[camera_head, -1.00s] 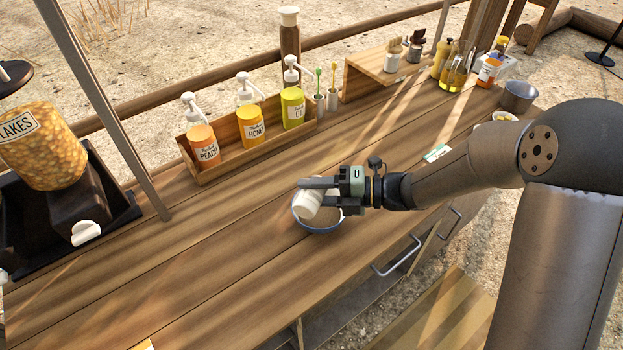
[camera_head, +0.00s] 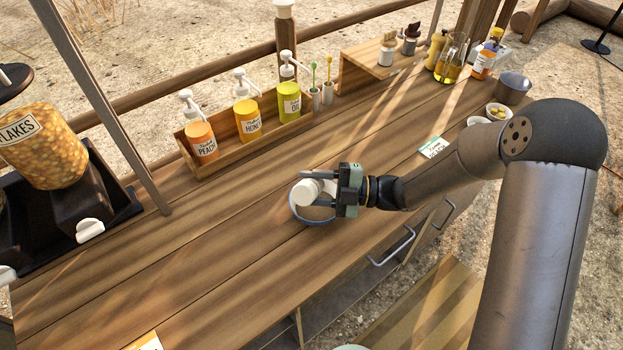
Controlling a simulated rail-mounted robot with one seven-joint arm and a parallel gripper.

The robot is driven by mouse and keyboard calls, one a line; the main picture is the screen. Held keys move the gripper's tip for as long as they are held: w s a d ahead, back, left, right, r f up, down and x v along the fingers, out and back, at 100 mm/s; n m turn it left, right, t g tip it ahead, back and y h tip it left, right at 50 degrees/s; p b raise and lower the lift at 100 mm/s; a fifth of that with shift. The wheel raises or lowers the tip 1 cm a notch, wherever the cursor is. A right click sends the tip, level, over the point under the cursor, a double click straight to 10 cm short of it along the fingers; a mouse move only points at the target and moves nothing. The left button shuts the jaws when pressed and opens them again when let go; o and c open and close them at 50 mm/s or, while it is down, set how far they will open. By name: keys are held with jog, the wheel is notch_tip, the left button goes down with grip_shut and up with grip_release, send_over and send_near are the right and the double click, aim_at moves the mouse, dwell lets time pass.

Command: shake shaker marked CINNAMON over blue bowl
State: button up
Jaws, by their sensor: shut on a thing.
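My gripper (camera_head: 322,188) is shut on a white shaker (camera_head: 304,193), which it holds tilted well over, close to lying on its side. No CINNAMON marking can be read on the side that shows. The bowl (camera_head: 296,214) is directly below the shaker on the wooden counter. Only its bluish-grey rim and part of its inside show; the shaker and gripper hide the rest. I cannot tell what is in the bowl.
A wooden rack (camera_head: 246,130) with peach, honey and oil pump bottles stands behind the bowl. A flakes dispenser (camera_head: 42,150) stands at left. Small bowls (camera_head: 497,112) and a metal cup (camera_head: 513,88) are at right. The counter's front left (camera_head: 190,270) is clear.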

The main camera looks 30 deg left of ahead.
aim_at(312, 181)
jog(key=r, duration=0.3)
jog(key=w+r, duration=0.1)
jog(key=r, duration=0.1)
jog(key=shift+a, duration=0.2)
jog(key=shift+s+d+f, duration=0.2)
jog(key=shift+s+f, duration=0.2)
jog(key=shift+f, duration=0.1)
jog(key=shift+s+d+f, duration=0.15)
jog(key=shift+s+f, duration=0.2)
jog(key=shift+f, duration=0.15)
notch_tip(312, 181, down, 2)
jog(key=shift+w+a+f, duration=0.15)
jog(key=r, duration=0.1)
jog(key=w+r, duration=0.1)
jog(key=r, duration=0.1)
jog(key=shift+w+a+r, duration=0.15)
jog(key=shift+a+r, duration=0.15)
jog(key=shift+r, duration=0.1)
jog(key=shift+s+d+f, duration=0.45)
jog(key=shift+s, duration=0.25)
jog(key=f, duration=0.3)
jog(key=shift+w+a, duration=0.15)
jog(key=shift+w, duration=0.1)
jog(key=shift+s+r, duration=0.1)
jog(key=shift+s, duration=0.05)
jog(key=shift+w+a, duration=0.1)
jog(key=shift+w, duration=0.1)
jog(key=shift+s, duration=0.1)
